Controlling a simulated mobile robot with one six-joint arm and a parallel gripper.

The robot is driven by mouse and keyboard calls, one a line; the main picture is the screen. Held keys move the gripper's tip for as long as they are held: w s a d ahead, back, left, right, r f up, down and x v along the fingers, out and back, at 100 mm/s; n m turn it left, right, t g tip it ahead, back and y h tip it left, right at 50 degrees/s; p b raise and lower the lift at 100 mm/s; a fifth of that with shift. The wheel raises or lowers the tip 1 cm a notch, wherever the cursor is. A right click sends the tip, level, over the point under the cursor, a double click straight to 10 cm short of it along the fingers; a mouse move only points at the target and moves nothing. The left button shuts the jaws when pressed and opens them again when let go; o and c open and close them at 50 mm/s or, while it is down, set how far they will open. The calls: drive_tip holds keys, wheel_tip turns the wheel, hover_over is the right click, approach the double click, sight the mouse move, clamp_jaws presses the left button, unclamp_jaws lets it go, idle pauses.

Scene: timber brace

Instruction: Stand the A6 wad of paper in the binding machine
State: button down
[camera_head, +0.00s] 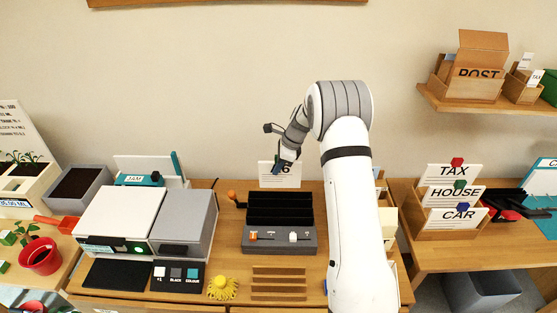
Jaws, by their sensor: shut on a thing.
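The white wad of paper (267,182) is upright, with a "6" showing; my gripper hides the rest of its label. My gripper (281,167) is shut on the upper part of the wad, its fingers pointing down. The binding machine (282,242) is a dark grey block with black slots, small controls on its front and an orange-knobbed crank at its left. The wad shows just above the machine's back edge in the picture. I cannot tell whether its lower edge touches anything.
A white and grey printer (119,221) stands left of the binding machine. A yellow tasselled thing (222,288) and a slatted wooden rack (279,284) lie in front. At the right is a wooden file holder (449,222). My arm hides the table right of the machine.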

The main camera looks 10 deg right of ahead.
sight(279, 187)
drive_tip(key=shift+d+r, duration=0.1)
drive_tip(key=shift+f+b, duration=1.4)
drive_tip(key=shift+f, duration=1.05)
drive_tip(key=shift+s, duration=0.1)
drive_tip(key=shift+f, duration=0.1)
drive_tip(key=shift+f+b, duration=1.6)
drive_tip(key=shift+f, duration=1.15)
drive_tip(key=c, duration=0.8)
unclamp_jaws()
drive_tip(key=shift+c, duration=0.2)
